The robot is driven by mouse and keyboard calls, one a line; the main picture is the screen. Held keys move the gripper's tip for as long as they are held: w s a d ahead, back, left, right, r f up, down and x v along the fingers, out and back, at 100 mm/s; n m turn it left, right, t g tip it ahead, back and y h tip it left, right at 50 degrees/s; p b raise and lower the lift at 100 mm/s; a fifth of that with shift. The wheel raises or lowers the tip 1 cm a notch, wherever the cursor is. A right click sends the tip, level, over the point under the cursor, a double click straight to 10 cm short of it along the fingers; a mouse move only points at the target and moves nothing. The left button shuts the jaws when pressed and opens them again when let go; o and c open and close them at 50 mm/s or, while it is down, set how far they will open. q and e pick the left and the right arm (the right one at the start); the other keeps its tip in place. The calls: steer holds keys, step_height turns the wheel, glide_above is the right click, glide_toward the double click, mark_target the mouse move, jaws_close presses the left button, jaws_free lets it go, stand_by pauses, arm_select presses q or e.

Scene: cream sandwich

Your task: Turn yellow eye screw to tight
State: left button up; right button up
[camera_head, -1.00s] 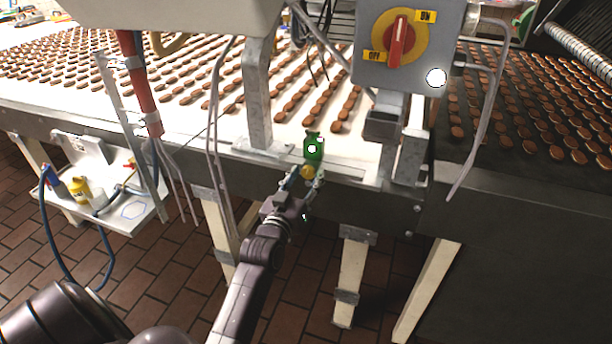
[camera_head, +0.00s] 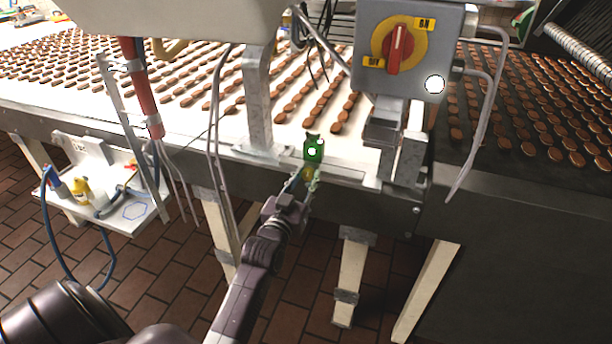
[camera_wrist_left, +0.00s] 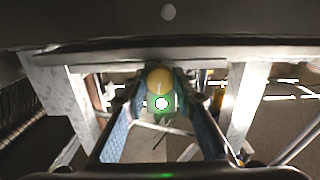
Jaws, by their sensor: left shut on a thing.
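The yellow eye screw (camera_head: 308,173) is at the front edge of the conveyor, just below a green part (camera_head: 314,148). My left gripper (camera_head: 305,181) reaches up to it from below and is shut on it. In the left wrist view the eye screw shows as a yellow ball (camera_wrist_left: 159,80) between the two blue-padded fingers of my left gripper (camera_wrist_left: 160,100). A green piece with a bright white spot (camera_wrist_left: 162,104) lies just below the ball in that view. The screw's thread is hidden, so its tightness cannot be told. My right gripper is not in view.
A grey switch box (camera_head: 440,50) with a red knob (camera_head: 398,48) hangs above right. Rows of brown biscuits lie on the white belt (camera_head: 215,130). A white shelf (camera_head: 135,212) with tools is at left. Table legs (camera_head: 352,275) stand near my arm.

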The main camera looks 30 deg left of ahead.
arm_select(q)
steer(key=m+p, duration=0.1)
steer(key=m, duration=0.2)
steer(key=shift+r+m+p, duration=0.1)
steer(key=shift+m+p, duration=0.2)
steer(key=shift+p, duration=0.05)
steer(key=m+p, duration=0.1)
steer(key=m, duration=0.2)
steer(key=shift+m, duration=0.3)
steer(key=m, duration=0.3)
steer(key=shift+m, duration=0.3)
steer(key=m, duration=0.4)
steer(key=shift+d+m, duration=0.1)
steer(key=shift+m, duration=0.3)
steer(key=o, duration=1.2)
steer(key=shift+c, duration=0.2)
steer(key=shift+f, duration=0.2)
